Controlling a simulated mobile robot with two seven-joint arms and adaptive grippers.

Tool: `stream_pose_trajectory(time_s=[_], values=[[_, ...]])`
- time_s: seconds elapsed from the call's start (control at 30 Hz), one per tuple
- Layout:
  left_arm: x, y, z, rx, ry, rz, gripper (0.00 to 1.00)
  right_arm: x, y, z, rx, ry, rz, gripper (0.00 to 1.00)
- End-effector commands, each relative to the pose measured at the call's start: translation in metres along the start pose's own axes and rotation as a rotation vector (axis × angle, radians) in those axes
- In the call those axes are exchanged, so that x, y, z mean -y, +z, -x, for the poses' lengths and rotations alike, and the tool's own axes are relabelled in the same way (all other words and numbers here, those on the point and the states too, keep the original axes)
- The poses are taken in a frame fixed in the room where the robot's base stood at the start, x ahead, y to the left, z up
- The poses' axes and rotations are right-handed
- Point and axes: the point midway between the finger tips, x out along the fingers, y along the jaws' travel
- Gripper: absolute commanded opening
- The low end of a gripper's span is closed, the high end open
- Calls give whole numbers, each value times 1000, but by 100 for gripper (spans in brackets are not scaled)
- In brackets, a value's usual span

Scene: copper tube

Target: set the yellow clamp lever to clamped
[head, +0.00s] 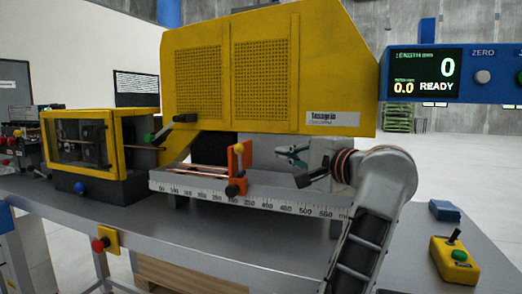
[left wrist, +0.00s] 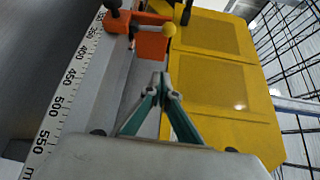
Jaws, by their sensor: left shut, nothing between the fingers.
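My right gripper is not in view.
The ruled rail (head: 275,203) runs along the bench (head: 235,245) front. Copper tubes (head: 195,173) lie left of the block. The large yellow machine housing (head: 262,70) rises behind. A display (head: 425,73) hangs at right. A yellow button box (head: 455,260) stands at the bench's right.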

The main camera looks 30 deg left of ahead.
Motion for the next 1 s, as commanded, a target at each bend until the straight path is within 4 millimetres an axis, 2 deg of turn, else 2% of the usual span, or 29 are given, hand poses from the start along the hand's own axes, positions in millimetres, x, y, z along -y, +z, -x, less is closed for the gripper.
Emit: stream_pose_trajectory(time_s=[0.17,0.33,0.47,0.57,0.9,0.97,1.0], values=[[0,0,0,0,0,1,0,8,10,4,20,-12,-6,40],[0,0,-1,1,0,-1,0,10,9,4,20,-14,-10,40],[0,1,-10,4,-1,-2,0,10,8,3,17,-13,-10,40],[0,1,-25,6,-2,-4,0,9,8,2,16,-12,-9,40],[-1,1,-92,6,-2,-5,0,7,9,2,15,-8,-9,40],[0,1,-102,5,-2,-4,0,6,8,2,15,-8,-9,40],[1,6,-100,1,-3,0,0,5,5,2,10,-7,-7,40]])
